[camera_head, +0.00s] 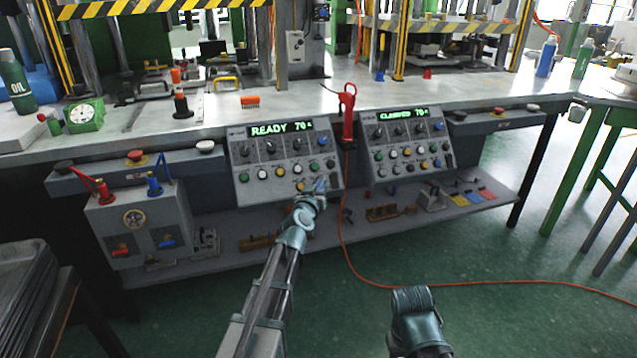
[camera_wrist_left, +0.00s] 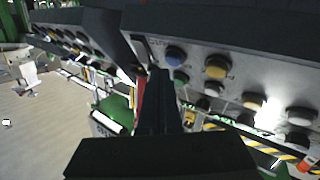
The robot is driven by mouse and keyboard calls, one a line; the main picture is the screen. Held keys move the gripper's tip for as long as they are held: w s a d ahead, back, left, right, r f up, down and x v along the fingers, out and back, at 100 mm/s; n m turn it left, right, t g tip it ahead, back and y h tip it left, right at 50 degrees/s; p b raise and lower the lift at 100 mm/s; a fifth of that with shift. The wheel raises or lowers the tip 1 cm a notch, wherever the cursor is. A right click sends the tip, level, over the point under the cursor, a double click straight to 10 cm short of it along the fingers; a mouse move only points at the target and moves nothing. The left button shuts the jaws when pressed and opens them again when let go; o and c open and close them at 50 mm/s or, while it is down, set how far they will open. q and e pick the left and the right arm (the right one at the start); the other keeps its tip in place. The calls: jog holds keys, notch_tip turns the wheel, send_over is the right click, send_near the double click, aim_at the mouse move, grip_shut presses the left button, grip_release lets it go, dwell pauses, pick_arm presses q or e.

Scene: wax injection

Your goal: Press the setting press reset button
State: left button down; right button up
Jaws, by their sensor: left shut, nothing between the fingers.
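Two grey control panels are set into the bench front: the left one (camera_head: 245,186) reads "READY 70" and the right one (camera_head: 382,173) reads "CLAMPED 70". Each has knobs above rows of coloured buttons; the labels are too small to tell which button is the reset. My left gripper (camera_head: 319,185) is shut and empty in front of the left panel's lower right, hiding part of its bottom row. In the left wrist view its dark fingers (camera_wrist_left: 160,95) point at a panel beside a blue button (camera_wrist_left: 174,55) and a yellow button (camera_wrist_left: 217,67). I cannot see clear contact.
A red handheld tool (camera_head: 348,115) hangs between the panels, its orange cable trailing to the floor. A lower shelf (camera_head: 290,228) with small parts runs below. A grey box (camera_head: 145,222) with red and blue handles stands at left. My right arm shows at the bottom; its fingers are unseen.

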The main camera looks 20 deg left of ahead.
pick_arm(q)
jog(key=shift+s+r, duration=0.1)
jog(key=s+d+r+p, duration=0.2)
jog(key=s+r+p, duration=0.1)
jog(key=shift+s+d+r, duration=0.1)
jog(key=shift+d, duration=0.05)
dwell(0.5)
dwell(0.4)
jog(key=s+d+f+m+g+h, duration=0.2)
jog(key=s+d+f+m+g, duration=0.15)
jog(key=s+d+f, duration=0.35)
jog(key=s+d+f+m+g+h, duration=0.2)
jog(key=s+d+f+g, duration=0.4)
jog(key=d, duration=0.4)
jog(key=s+f+g+y, duration=0.3)
jog(key=s+f+g, duration=0.1)
jog(key=s, duration=0.6)
jog(key=s+f+g+y, duration=0.2)
jog(key=s+f+g, duration=0.15)
jog(key=s, duration=0.75)
notch_tip(320, 180, up, 35)
jog(key=p, duration=3.5)
jog(key=shift+a+r, duration=0.15)
jog(key=shift+a, duration=0.3)
